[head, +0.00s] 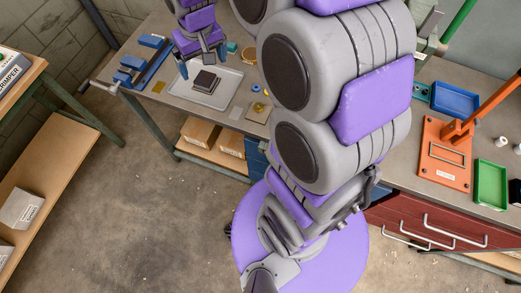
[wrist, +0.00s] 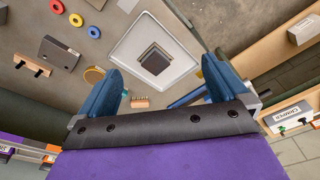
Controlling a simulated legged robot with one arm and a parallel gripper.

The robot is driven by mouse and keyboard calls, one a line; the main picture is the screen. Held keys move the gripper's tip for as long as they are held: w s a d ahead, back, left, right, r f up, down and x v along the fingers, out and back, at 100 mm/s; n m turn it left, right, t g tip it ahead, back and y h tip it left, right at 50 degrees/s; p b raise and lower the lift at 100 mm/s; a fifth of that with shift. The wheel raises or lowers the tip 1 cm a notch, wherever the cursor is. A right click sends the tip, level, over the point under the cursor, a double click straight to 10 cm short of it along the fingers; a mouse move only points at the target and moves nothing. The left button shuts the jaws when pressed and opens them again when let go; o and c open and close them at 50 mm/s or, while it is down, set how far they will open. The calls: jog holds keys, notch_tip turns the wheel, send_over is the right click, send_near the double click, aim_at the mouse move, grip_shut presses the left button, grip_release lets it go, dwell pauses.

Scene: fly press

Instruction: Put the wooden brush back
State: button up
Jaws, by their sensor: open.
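A small tan wooden piece with short bristle-like teeth, which looks like the wooden brush (wrist: 141,102), lies on the grey bench in the wrist view. It shows between my gripper's blue fingers, closer to the left one. I cannot make it out in the head view, where my gripper may cover it. My gripper (head: 203,62) is open and empty, over the bench beside the pale tray (head: 222,93). In the wrist view my gripper (wrist: 160,68) has its fingers wide apart, with the tray (wrist: 126,50) and the dark square block (wrist: 155,59) on it beyond them.
Red, blue and yellow rings (wrist: 75,20) and a wooden bar with two black pegs (wrist: 33,67) lie on the bench. Blue tooling (head: 150,42) stands at the bench's left. An orange press (head: 445,150) and green tray (head: 490,184) are at the right. The floor is open.

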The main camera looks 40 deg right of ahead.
jog(key=s+a+g, duration=0.2)
jog(key=s+g, duration=0.1)
jog(key=s, duration=2.5)
jog(key=shift+s+a, duration=0.35)
